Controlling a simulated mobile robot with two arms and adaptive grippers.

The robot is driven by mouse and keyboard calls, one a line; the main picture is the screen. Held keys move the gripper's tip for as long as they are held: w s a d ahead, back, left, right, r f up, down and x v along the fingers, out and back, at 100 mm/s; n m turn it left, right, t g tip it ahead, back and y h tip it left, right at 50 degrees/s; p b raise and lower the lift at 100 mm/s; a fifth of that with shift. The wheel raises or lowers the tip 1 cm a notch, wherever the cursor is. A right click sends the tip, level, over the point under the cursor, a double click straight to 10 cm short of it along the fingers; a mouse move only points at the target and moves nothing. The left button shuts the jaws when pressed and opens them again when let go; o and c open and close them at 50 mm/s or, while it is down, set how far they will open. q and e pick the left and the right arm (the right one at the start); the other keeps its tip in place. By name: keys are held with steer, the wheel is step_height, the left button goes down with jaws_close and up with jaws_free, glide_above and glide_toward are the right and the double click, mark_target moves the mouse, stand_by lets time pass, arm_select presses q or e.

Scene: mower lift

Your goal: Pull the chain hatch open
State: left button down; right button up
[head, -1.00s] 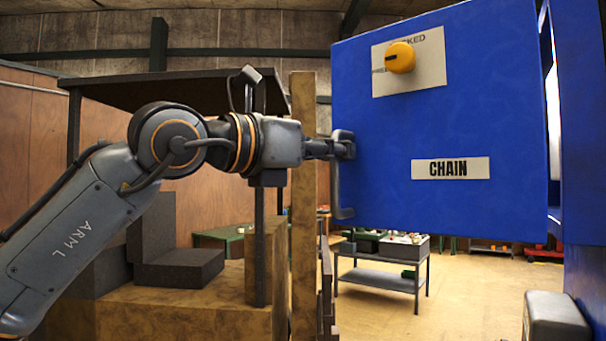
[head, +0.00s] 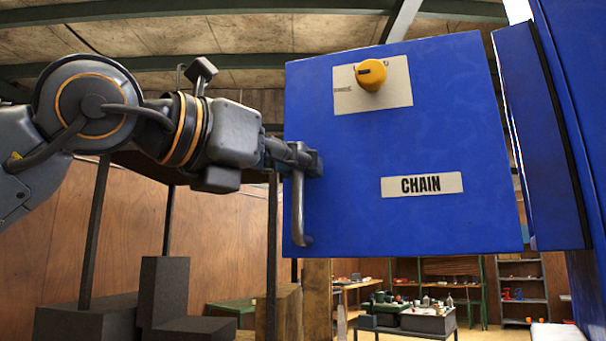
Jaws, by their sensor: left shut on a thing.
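The chain hatch (head: 400,225) is a blue panel with a white CHAIN label (head: 421,185) and a yellow knob (head: 370,74) on a pale plate. It stands swung out from the blue housing (head: 570,120) at the right, with a gap between them. My left gripper (head: 303,160) is shut on the top part of the grey hatch handle (head: 298,215) at the panel's left edge. The fingertips are partly hidden against the handle. My right gripper is out of view.
Below and behind the hatch, a work table (head: 410,320) carries a box and small items. Shelves (head: 522,285) stand at the back. A dark seat-like block (head: 160,300) and posts under a dark roof are at the lower left.

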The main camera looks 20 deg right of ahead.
arm_select(q)
steer(key=shift+a+r, duration=0.1)
steer(key=shift+r, duration=0.05)
steer(key=c, duration=1.4)
jaws_free()
steer(key=shift+a, duration=0.15)
steer(key=v, duration=1.2)
steer(key=shift+w, duration=0.1)
